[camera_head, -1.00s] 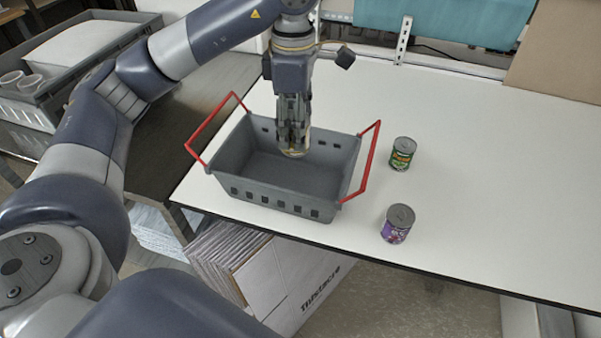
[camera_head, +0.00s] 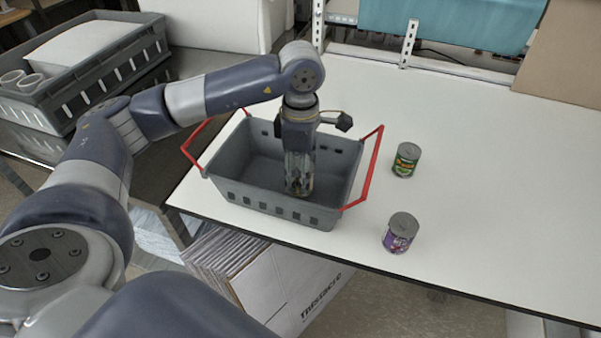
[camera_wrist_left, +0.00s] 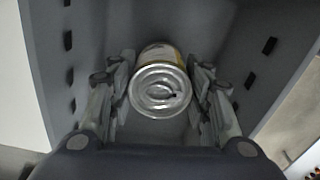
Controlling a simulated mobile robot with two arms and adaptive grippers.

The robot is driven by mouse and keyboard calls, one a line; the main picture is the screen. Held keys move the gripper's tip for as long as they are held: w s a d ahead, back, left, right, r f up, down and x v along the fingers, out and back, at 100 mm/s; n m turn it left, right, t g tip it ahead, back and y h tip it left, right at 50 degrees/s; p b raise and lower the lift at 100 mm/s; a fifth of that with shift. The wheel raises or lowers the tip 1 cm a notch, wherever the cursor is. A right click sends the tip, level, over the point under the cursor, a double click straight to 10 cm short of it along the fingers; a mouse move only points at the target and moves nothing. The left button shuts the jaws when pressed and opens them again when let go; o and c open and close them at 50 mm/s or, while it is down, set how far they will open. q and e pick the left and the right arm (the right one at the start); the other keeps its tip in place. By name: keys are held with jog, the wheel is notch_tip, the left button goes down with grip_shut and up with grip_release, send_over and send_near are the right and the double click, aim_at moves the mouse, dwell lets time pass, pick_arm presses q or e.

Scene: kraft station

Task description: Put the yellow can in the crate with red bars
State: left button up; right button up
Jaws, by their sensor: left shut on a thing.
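The grey crate with red bars (camera_head: 240,196) stands on the white table near its left end. My left gripper (camera_head: 298,188) points down inside the crate, toward its front right part. In the left wrist view my left gripper (camera_wrist_left: 160,95) has its fingers on both sides of the yellow can (camera_wrist_left: 160,88), shut on it. The can's silver lid faces the wrist camera, and a strip of its yellow side shows. The crate's inner walls (camera_wrist_left: 255,55) surround the can there. In the head view the can is mostly hidden by the fingers. My right gripper is not in view.
A green can (camera_head: 405,160) and a purple can (camera_head: 399,233) stand on the white table (camera_head: 480,190) to the right of the crate. A dark grey bin (camera_head: 110,70) stands at the far left. The table's right side is clear.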

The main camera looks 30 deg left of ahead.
pick_arm(q)
jog(key=shift+f, duration=1)
jog(key=o, duration=1.1)
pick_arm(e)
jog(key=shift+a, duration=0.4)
pick_arm(q)
jog(key=shift+o, duration=0.2)
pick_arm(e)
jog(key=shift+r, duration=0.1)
pick_arm(q)
jog(key=shift+r, duration=0.2)
jog(key=shift+w+r, duration=0.1)
jog(key=shift+r, duration=0.2)
notch_tip(320, 180, up, 10)
jog(key=shift+r+b, duration=0.1)
jog(key=shift+b, duration=0.95)
jog(key=shift+r, duration=0.55)
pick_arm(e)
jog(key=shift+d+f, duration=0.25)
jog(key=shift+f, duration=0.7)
